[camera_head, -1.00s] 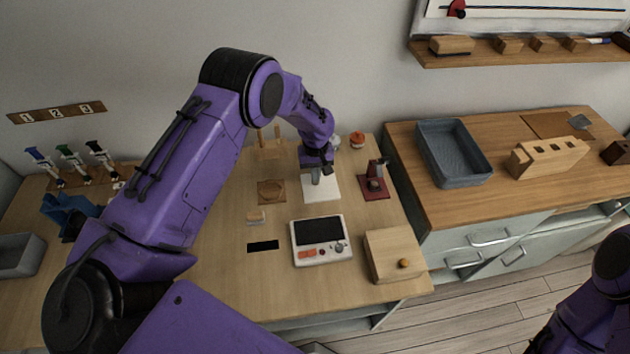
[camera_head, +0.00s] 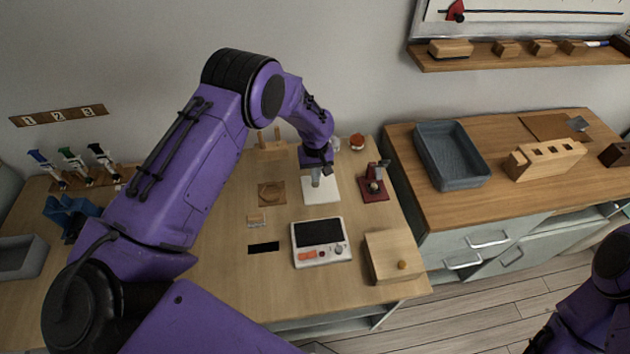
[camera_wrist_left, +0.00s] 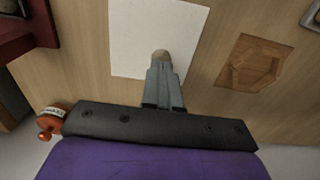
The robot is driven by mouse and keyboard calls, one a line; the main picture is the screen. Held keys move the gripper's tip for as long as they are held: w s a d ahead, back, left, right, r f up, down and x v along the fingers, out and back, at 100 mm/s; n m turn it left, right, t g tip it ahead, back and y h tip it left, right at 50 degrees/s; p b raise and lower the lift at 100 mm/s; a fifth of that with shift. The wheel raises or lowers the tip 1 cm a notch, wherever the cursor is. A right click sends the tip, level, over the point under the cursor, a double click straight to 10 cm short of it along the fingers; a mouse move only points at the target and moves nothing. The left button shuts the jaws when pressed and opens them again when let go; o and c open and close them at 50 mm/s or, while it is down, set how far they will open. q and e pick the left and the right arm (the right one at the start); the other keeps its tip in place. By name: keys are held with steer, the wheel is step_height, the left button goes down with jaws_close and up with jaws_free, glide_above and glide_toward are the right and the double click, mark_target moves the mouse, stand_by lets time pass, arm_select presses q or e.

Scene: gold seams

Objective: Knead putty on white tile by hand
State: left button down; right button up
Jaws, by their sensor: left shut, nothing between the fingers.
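The white tile (camera_head: 322,194) lies flat on the wooden table in the head view, and it also shows in the left wrist view (camera_wrist_left: 135,38). A small tan lump of putty (camera_wrist_left: 161,56) shows at the tips of my left gripper (camera_wrist_left: 162,70), over the tile. The fingers are together with nothing between them; the lump is partly hidden by them, and I cannot tell whether they touch it. In the head view my left gripper (camera_head: 317,180) points down at the tile. My right gripper is not in view; only part of my right arm shows at the lower right.
A dark red stand (camera_head: 374,190) is right of the tile, and a wooden piece with a polygonal recess (camera_head: 271,193) is left of it. A white device with a dark screen (camera_head: 320,240) and a wooden box (camera_head: 394,256) stand in front. A red-topped jar (camera_head: 357,142) is behind.

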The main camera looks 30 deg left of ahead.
arm_select(q)
steer(key=shift+s+r, duration=0.1)
steer(key=shift+r, duration=0.05)
steer(key=shift+r+p, duration=0.4)
steer(key=shift+r, duration=0.1)
step_height(320, 180, up, 4)
steer(key=p, duration=0.3)
steer(key=shift+f, duration=0.25)
steer(key=shift+r, duration=0.7)
